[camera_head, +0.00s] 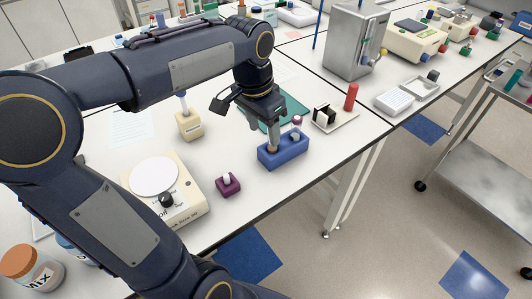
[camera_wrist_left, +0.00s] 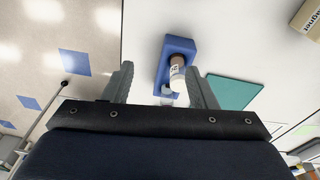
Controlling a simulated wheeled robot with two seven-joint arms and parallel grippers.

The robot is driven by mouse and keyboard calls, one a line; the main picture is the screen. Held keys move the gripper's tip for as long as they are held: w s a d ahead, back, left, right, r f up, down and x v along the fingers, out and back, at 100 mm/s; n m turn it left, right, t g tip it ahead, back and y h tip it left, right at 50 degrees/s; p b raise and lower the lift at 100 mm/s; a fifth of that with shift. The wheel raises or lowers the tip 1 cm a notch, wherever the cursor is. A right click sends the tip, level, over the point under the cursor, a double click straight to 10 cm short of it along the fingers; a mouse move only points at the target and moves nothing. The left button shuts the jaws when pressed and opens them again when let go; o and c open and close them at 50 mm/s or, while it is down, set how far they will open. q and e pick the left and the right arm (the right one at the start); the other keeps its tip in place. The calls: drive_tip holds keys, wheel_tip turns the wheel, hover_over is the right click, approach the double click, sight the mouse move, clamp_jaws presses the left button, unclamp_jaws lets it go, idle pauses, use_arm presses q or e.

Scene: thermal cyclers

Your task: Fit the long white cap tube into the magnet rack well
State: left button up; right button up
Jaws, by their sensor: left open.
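My left gripper (camera_head: 266,136) is open, pointing down over the blue rack (camera_head: 284,155). In the left wrist view its fingers (camera_wrist_left: 159,72) are spread, with the blue rack (camera_wrist_left: 172,45) beyond them. A brown-topped tube with a white label (camera_wrist_left: 177,66) stands in that rack, with a whitish part near it; I cannot tell whether a finger touches either. A white top (camera_head: 295,135) shows at the rack's right end. A beige block (camera_head: 190,125) holds an upright tube with a white cap (camera_head: 183,94). A beige block marked "Magnet" (camera_wrist_left: 307,17) shows in the left wrist view. My right gripper is out of view.
A small purple block (camera_head: 228,184) and a round-plate device (camera_head: 155,178) stand left of the blue rack. A teal mat (camera_head: 290,104) lies behind it. The bench's front edge is close to the rack.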

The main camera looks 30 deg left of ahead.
use_arm(q)
drive_tip(key=shift+m+g+y, duration=0.4)
drive_tip(key=shift+m+g, duration=0.2)
drive_tip(key=shift+g, duration=0.1)
drive_tip(key=w+f, duration=0.1)
drive_tip(key=w, duration=0.1)
drive_tip(key=w+f, duration=0.1)
drive_tip(key=w, duration=0.1)
drive_tip(key=w+a+f+b, duration=0.1)
drive_tip(key=w, duration=0.1)
drive_tip(key=shift+w+f, duration=0.1)
drive_tip(key=shift+w, duration=0.25)
drive_tip(key=shift+w+f, duration=0.15)
drive_tip(key=shift+f, duration=0.05)
drive_tip(key=f, duration=0.7)
drive_tip(key=shift+a+f, duration=0.2)
drive_tip(key=c, duration=1.1)
